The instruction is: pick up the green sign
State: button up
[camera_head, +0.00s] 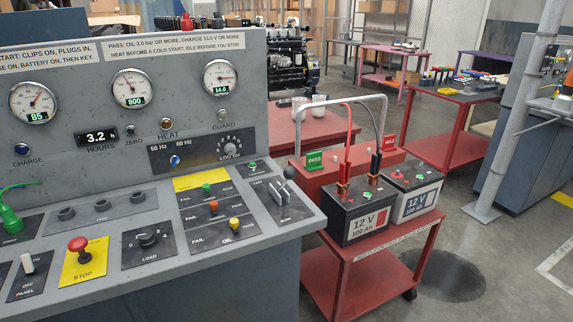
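The green sign (314,161) is a small upright plate marked PASS. It stands at the left on top of a red box (338,171) on the red cart, behind the two batteries. A similar red sign (389,144) stands at the right end of the same box. My gripper is not in view.
A black battery (362,218) and a grey-black battery (414,195) with clip leads stand on the cart (385,240), in front of the signs. A grey control console (110,185) fills the left. A grey pole (513,110) stands right. Floor between is open.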

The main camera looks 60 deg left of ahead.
aim_at(313, 162)
jog(key=u, duration=0.05)
jog(key=k, duration=0.25)
jog(key=u, duration=2.1)
